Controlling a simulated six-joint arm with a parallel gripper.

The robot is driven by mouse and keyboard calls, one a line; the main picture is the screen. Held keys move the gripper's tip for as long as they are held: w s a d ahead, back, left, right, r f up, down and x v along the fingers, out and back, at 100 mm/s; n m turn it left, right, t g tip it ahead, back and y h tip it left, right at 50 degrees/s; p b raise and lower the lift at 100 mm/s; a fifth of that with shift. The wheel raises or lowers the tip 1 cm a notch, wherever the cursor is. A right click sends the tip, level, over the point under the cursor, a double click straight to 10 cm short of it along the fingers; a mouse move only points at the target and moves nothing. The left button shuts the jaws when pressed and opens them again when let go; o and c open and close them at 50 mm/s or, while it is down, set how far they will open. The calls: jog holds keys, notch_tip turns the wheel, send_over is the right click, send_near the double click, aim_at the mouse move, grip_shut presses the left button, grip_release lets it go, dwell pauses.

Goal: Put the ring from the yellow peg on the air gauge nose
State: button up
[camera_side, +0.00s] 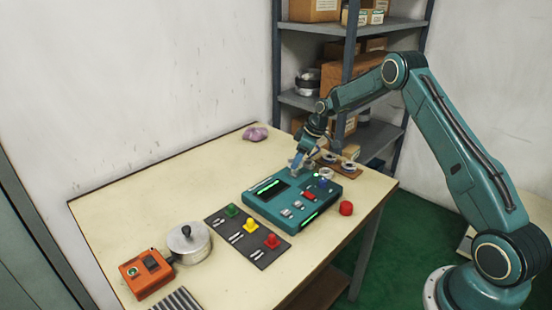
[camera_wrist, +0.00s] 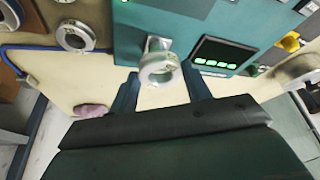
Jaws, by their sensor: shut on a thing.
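My gripper (camera_side: 299,162) is shut on a pale metal ring. In the wrist view the ring (camera_wrist: 160,72) sits between the two fingertips (camera_wrist: 160,84), its hole showing. The teal air gauge (camera_side: 290,202) lies under and in front of my gripper, and its dark screen with green bars shows in the wrist view (camera_wrist: 222,55). A short metal nose (camera_wrist: 157,43) stands out from the gauge just behind the ring. I cannot tell whether the ring is around the nose or only before it. The yellow peg (camera_side: 250,226) on the dark board shows no ring.
The dark board (camera_side: 262,258) also carries a green peg (camera_side: 231,210) and a red peg (camera_side: 272,241). A brown board with rings (camera_side: 348,167) lies behind the gauge. A red cap (camera_side: 346,208), silver pot (camera_side: 190,243) and orange box (camera_side: 147,275) stand around.

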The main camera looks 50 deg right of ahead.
jog(key=shift+f, duration=1.55)
dwell(1.9)
jog(key=o, duration=1.2)
jog(key=shift+r, duration=0.1)
jog(key=shift+r, duration=3.65)
